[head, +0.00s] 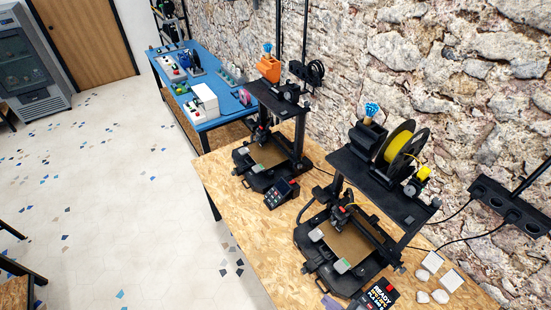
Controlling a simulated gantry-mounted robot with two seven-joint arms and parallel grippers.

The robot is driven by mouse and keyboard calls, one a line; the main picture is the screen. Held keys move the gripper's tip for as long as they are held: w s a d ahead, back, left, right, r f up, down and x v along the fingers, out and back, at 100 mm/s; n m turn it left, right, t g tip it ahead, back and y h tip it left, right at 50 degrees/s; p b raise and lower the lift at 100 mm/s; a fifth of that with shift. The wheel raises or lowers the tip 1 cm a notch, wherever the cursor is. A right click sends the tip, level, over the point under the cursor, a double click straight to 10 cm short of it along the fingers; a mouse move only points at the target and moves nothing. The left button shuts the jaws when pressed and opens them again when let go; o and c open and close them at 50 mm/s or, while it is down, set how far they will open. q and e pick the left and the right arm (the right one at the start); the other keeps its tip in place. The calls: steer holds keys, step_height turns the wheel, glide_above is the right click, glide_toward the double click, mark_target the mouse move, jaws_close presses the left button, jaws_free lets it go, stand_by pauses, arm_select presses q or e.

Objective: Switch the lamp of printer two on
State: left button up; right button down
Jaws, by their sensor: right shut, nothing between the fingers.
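Two black printers stand on the wooden table, a farther one (270,145) and a nearer one (350,225). I cannot tell which is printer two, and no lamp or lamp switch can be made out. The farther printer has a small tilted control panel (282,193). A small purplish-grey tip at the bottom edge, left of this screen, appears to be my right gripper (331,301). It is shut and empty, mostly cut off, and contact is unclear. My left gripper is not in view.
A yellow spool (398,143) sits on the nearer printer's shelf. White pieces (433,262) lie right of that printer. A black socket strip (508,205) with cables is on the stone wall. A blue table (222,103) stands behind. The floor at left is mostly clear.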

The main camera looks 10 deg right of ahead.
steer(key=s+d+f+m+g+h, duration=0.2)
steer(key=s+d+m+g+h, duration=0.2)
steer(key=s+m, duration=0.4)
steer(key=shift+s+d+g, duration=0.2)
steer(key=shift+d+g, duration=0.4)
steer(key=shift+g, duration=0.6)
steer(key=shift+m, duration=0.3)
